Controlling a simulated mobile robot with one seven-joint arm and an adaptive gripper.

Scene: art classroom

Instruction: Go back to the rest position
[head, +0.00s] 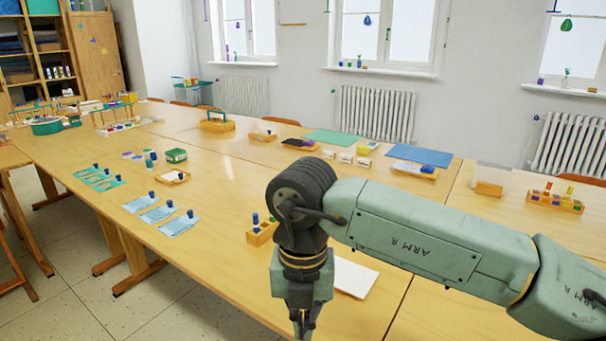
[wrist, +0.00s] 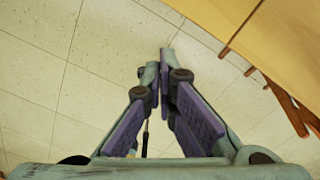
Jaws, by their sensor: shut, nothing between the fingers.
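My arm reaches in from the right in the head view, bent down at the wrist over the front part of the long wooden table (head: 225,185). My gripper's lower end is cut off by the bottom edge there. In the wrist view my gripper (wrist: 159,62) points down, its two fingertips together with nothing between them. Below the fingers is the pale tiled floor, and the table's edge (wrist: 225,25) lies at the upper right, apart from the fingers.
Near my arm stand a small wooden block holder (head: 262,234) and a white sheet (head: 354,277). Blue cloths (head: 160,214) with small bottles lie to the left. Wooden stool legs (wrist: 290,105) stand at the right of the wrist view.

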